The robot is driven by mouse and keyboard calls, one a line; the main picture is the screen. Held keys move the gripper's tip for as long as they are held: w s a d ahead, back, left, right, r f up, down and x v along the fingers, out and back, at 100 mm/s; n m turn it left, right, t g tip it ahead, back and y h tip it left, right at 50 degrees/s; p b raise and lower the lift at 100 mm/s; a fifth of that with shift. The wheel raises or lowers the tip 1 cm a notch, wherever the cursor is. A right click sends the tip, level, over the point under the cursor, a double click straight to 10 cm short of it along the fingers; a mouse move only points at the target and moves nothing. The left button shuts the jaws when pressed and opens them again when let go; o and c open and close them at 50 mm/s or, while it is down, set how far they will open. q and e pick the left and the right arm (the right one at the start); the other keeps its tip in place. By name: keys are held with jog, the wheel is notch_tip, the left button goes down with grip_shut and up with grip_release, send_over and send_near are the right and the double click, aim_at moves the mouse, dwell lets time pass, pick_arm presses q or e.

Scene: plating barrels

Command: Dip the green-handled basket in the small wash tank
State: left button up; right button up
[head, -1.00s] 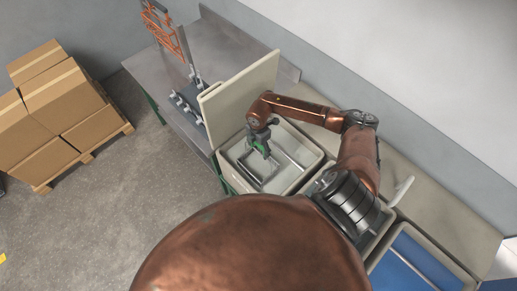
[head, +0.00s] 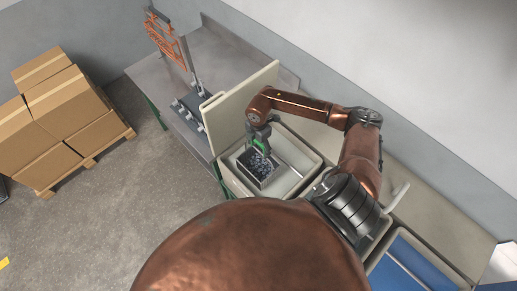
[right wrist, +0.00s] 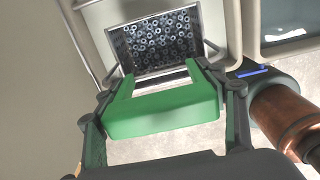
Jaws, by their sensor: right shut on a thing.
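The basket (head: 257,170) is a small dark metal box filled with many small grey ring-like parts. It hangs over the left part of a cream wash tank (head: 301,140), and its walls show clear of the liquid. My right gripper (head: 261,146) is shut on the basket's green handle, directly above the basket. In the right wrist view the green handle (right wrist: 160,113) lies between the two fingers, with the basket (right wrist: 155,42) beyond it. The basket's underside is hidden. My left gripper is out of view.
An upright cream panel (head: 232,113) stands close behind the tank. A grey bench (head: 182,66) with an orange rack (head: 168,38) is beyond it. A blue-filled tank (head: 405,265) is at lower right. Boxes on a pallet (head: 62,110) stand at left, with clear floor between.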

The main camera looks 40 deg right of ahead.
jog(key=shift+r, duration=3.5)
jog(key=shift+a, duration=0.1)
